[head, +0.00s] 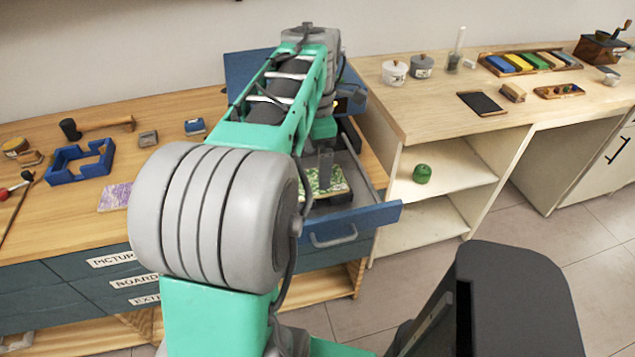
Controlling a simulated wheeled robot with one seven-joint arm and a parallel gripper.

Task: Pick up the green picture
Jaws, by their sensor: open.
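The green picture (337,179) is a green and white patterned flat piece inside the open drawer (350,220) with a blue front. My gripper (324,178) is over the drawer, pointing down at the picture. Its fingers are partly hidden by my own arm, and one grey finger shows in front of the picture. My gripper is open; I cannot tell whether it touches the picture. The left part of the picture is hidden behind my arm.
A purple patterned picture (115,196) lies on the wooden counter (60,225), left of my arm.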

